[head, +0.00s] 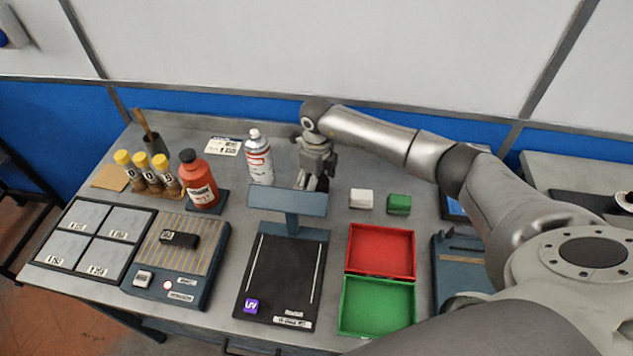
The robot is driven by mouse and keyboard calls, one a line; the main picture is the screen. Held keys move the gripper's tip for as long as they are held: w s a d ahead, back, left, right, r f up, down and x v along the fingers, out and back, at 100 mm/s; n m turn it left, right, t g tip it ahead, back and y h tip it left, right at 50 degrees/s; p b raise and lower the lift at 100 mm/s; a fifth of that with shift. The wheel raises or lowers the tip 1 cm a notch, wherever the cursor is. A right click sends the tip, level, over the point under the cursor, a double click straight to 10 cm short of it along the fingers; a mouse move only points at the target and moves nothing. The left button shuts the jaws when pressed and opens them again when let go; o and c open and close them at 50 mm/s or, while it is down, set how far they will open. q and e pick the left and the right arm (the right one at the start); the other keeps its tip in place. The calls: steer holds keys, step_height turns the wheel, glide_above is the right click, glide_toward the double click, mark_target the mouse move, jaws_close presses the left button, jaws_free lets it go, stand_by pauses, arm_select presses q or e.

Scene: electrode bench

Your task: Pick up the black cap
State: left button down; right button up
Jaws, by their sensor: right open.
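A black cap (187,156) sits on top of the red-orange bottle (198,184), which stands upright at the left back of the bench. My right gripper (313,183) points down at the back middle of the bench, to the right of the white spray can (259,157) and well to the right of the bottle. It is open and apart from the cap. Its fingertips are small here and close behind the blue lamp head, so what lies between them is hard to see. My left gripper is not in view.
Yellow-capped vials (142,160) stand left of the bottle. A dark block (179,239) lies on a slatted device (207,262). The blue lamp stand (288,200) rises in front of my right gripper. Red (413,252) and green (403,306) trays lie to the right.

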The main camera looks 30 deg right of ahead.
steer(key=c, duration=0.8)
